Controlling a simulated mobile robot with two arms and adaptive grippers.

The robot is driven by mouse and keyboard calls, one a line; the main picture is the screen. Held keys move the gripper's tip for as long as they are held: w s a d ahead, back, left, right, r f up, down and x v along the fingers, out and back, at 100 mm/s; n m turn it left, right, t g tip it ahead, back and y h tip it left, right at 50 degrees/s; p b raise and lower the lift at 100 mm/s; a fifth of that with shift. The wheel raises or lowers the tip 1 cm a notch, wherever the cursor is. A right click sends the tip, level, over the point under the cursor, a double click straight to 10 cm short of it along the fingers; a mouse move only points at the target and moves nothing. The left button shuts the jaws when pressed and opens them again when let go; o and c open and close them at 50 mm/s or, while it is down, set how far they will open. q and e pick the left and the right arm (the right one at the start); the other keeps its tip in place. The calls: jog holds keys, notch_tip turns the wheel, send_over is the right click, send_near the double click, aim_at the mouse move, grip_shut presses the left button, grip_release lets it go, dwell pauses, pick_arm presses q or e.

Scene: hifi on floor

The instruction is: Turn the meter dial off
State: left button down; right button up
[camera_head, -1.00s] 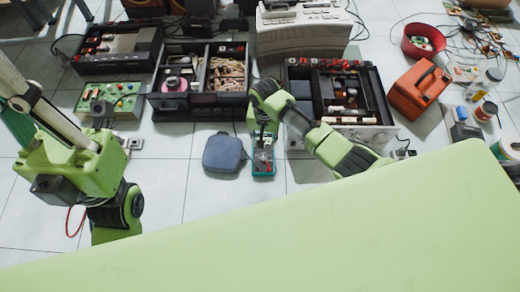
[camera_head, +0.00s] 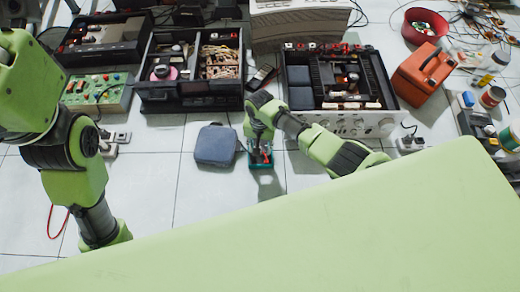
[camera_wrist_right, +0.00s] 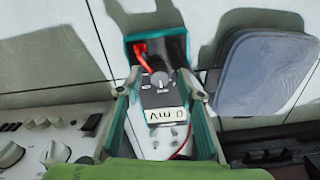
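The teal meter (camera_head: 260,158) stands on the tiled floor, mostly hidden under my right gripper in the head view. In the right wrist view, the meter (camera_wrist_right: 158,50) shows a red lead in its top. Its round grey dial (camera_wrist_right: 160,80) sits mid-face, with a white mark. My right gripper (camera_wrist_right: 163,84) is open, with one finger on each side of the dial. I cannot tell whether the fingers touch the meter. My left arm hangs at the left of the head view; its gripper is hidden.
A dark blue pouch (camera_head: 216,146) lies left of the meter, close to it. An opened hi-fi unit (camera_head: 340,122) with knobs stands behind and to the right. Another open black case (camera_head: 190,96) is behind left. Bare tiles lie left of the pouch.

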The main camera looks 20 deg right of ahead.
jog(key=shift+f, duration=0.2)
grip_shut()
dwell(0.3)
